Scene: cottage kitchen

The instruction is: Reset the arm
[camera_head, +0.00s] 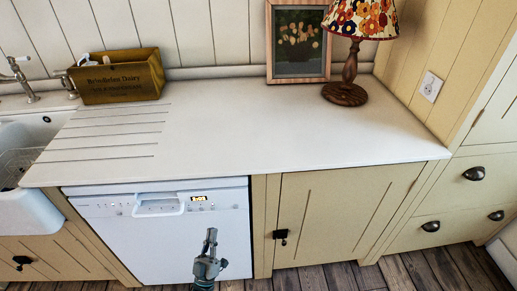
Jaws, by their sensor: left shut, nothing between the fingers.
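My left gripper (210,241) shows at the bottom middle, in front of the white dishwasher (120,235). It points upward and sits below the level of the countertop. Its fingers are shut with nothing between them. Only the gripper and a short part of the wrist show; the rest of my left arm is out of view. My right gripper is not in view.
The white countertop (260,125) is mostly clear. A wooden box (118,82) stands at its back left, near the sink (25,205). A framed picture (297,45) and a lamp (347,75) stand at the back right. Cabinets flank the dishwasher.

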